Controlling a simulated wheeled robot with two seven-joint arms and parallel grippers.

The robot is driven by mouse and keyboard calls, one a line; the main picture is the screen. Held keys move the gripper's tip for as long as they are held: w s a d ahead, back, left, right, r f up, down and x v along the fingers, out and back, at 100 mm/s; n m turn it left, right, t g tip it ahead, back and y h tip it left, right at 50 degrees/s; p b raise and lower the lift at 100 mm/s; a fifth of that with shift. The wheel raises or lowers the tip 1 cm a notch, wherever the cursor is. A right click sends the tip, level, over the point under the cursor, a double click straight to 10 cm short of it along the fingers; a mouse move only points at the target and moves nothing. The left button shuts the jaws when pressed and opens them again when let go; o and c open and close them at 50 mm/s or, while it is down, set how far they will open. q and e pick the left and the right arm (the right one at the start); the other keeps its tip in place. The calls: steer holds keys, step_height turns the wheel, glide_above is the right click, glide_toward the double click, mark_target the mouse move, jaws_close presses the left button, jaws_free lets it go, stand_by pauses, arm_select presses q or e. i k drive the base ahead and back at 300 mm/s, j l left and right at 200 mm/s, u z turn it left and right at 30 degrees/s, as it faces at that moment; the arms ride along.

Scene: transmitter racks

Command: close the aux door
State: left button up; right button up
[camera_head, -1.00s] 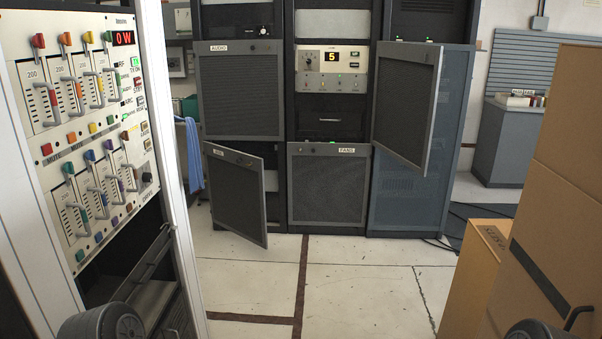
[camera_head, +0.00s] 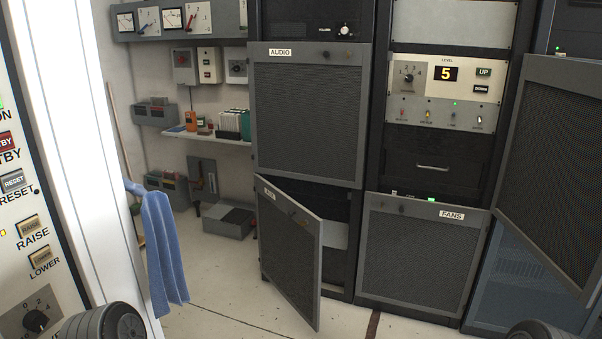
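The lower left door (camera_head: 290,253) is dark mesh in a grey frame. It stands ajar, hinged at its left, with its right edge swung out toward me. A short label (camera_head: 268,193) sits at its top left, too small to read surely; it may be the aux door. Another mesh door (camera_head: 553,165) at upper right also stands open, and no label on it is readable. The AUDIO door (camera_head: 307,115) and the FANS door (camera_head: 415,255) look shut. Neither gripper shows; only dark rounded parts of my arms show at the bottom edge.
A white rack side post (camera_head: 85,150) and a control panel (camera_head: 28,215) stand close at left. A blue cloth (camera_head: 163,250) hangs by the post. A wall shelf (camera_head: 215,136) holds small items behind. Pale floor (camera_head: 215,318) is clear before the lower left door.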

mark_target(291, 253)
steer(key=i+l+u, duration=0.45)
steer(key=i+l, duration=0.2)
steer(key=i, duration=0.35)
steer(key=i+l, duration=0.2)
steer(key=i, duration=0.3)
steer(key=i+l, duration=0.2)
steer(key=i, duration=0.35)
steer(key=i+l, duration=0.15)
steer(key=i, duration=0.4)
steer(key=u, duration=1.4)
